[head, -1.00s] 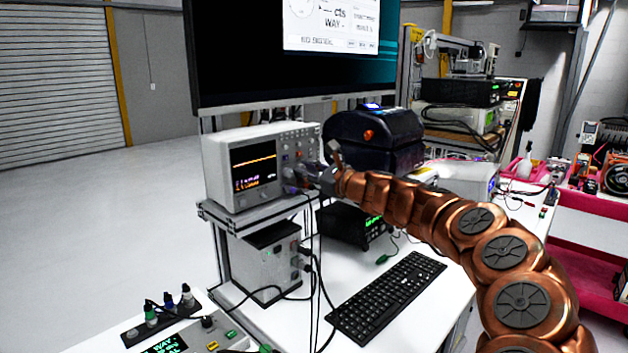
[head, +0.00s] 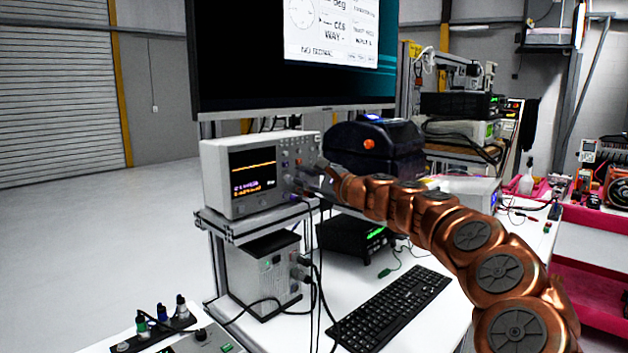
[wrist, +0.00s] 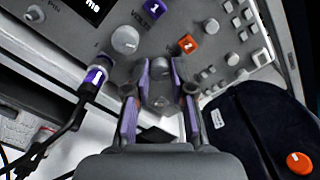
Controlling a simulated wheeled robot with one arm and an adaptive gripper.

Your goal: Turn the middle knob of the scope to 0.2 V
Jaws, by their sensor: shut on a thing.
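The scope (head: 213,175) is a pale box with a lit dark screen (head: 252,168), standing on a shelf at left centre in the head view. My gripper (wrist: 160,88) reaches the knobs at the right of its front. In the wrist view its purple-lined fingers are shut on a grey knob (wrist: 160,72), which they partly hide. Another grey knob (wrist: 125,40) stands free up and left of the fingers, near a purple button (wrist: 154,8) and an orange button (wrist: 188,44). The knob's setting and the small screen text cannot be read.
A plug with a purple band (wrist: 95,76) and black cable sits left of the fingers. A dark case with an orange button (wrist: 298,162) is close on the right. A monitor (head: 300,60) hangs above; a keyboard (head: 390,310) lies on the bench below.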

